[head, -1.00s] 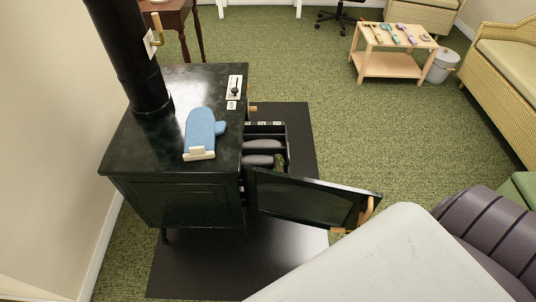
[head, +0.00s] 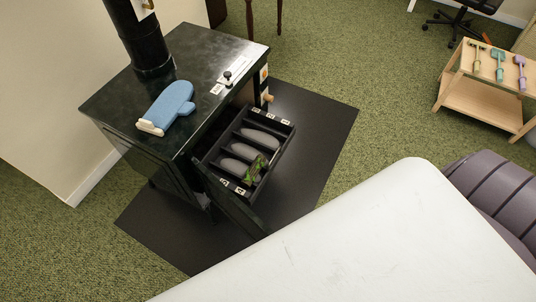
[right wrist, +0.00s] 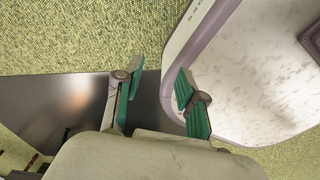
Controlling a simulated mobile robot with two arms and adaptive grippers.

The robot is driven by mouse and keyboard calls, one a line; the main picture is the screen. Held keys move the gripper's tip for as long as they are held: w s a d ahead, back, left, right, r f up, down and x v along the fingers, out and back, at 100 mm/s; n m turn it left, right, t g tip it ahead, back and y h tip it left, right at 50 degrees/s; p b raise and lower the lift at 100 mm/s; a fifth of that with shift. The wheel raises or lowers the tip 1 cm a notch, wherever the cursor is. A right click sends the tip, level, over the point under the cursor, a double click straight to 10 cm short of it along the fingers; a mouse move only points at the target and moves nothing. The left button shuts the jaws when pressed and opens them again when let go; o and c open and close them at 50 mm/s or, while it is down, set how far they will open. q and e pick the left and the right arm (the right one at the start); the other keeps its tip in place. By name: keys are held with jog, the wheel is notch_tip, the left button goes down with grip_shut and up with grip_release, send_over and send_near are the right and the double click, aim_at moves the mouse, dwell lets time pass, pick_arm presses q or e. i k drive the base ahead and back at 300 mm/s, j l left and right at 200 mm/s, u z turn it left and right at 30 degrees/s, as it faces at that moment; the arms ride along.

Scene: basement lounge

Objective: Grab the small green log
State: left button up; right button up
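The small green log (head: 255,170) lies in the dark rack (head: 278,154) at the open side of the black stove (head: 131,101), at the rack's near right end. It touches or overlaps the front grey log (head: 234,167); I cannot tell which. My right gripper (right wrist: 158,98) shows in the right wrist view with its two green-padded fingers apart and nothing between them. That view does not show the log. My left gripper is in neither current view.
Further grey logs (head: 258,137) lie in the rack's other slots. The stove's open door (head: 230,207) stands below the rack. A blue mitt (head: 170,103) lies on the stove. A wooden cart (head: 484,99) stands far right. Green carpet (head: 385,120) between is clear.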

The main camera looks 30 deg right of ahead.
aim_at(252, 172)
jog(key=l+u, duration=0.2)
jog(key=l, duration=0.35)
jog(key=l+u, duration=0.2)
jog(key=l, duration=0.35)
jog(key=k+l+u, duration=0.2)
jog(key=l, duration=0.3)
jog(key=l+u, duration=0.2)
jog(key=l, duration=0.35)
